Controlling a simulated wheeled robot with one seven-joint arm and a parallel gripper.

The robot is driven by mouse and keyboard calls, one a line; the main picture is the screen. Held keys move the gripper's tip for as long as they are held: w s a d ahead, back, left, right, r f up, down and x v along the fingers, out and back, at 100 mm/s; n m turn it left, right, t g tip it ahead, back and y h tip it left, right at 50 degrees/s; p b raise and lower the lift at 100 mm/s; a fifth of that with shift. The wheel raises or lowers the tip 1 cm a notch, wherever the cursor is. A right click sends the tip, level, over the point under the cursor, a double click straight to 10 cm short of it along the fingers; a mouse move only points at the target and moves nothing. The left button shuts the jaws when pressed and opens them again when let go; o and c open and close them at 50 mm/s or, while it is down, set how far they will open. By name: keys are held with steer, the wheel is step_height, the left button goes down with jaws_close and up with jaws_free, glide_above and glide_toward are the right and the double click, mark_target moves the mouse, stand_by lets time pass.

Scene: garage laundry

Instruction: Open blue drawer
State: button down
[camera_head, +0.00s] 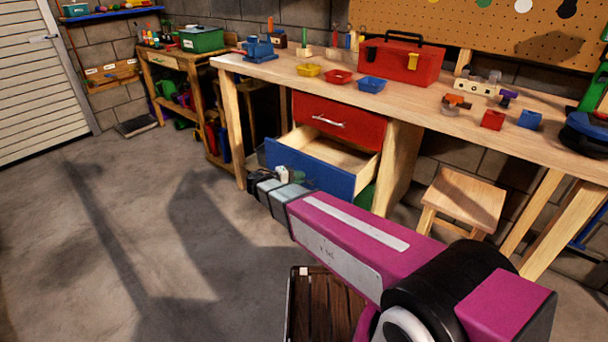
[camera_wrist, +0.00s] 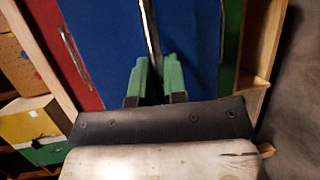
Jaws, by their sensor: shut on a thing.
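The blue drawer (camera_head: 332,181) under the workbench stands pulled out, and its pale wooden inside shows from above. In the wrist view its blue front (camera_wrist: 100,45) fills the upper middle, with a long metal handle (camera_wrist: 148,25) across it. My gripper (camera_head: 287,176) is at the left part of the drawer front. In the wrist view my gripper's green fingers (camera_wrist: 157,78) are shut around the handle. My gripper hides the held part of the handle.
A shut red drawer (camera_head: 341,122) sits above the blue one. A wooden stool (camera_head: 465,199) stands to the right. A dark slatted crate (camera_head: 322,310) is low at the front. The workbench top (camera_head: 420,98) carries a red toolbox (camera_head: 400,60) and small trays. Concrete floor (camera_head: 130,230) is clear at left.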

steer(key=s+a, duration=0.4)
steer(key=s, duration=0.2)
steer(key=shift+a, duration=0.3)
steer(key=c, duration=1.2)
jaws_free()
steer(key=shift+w, duration=0.1)
steer(key=v, duration=1)
steer(key=shift+s+a, duration=0.2)
steer(key=shift+a, duration=0.15)
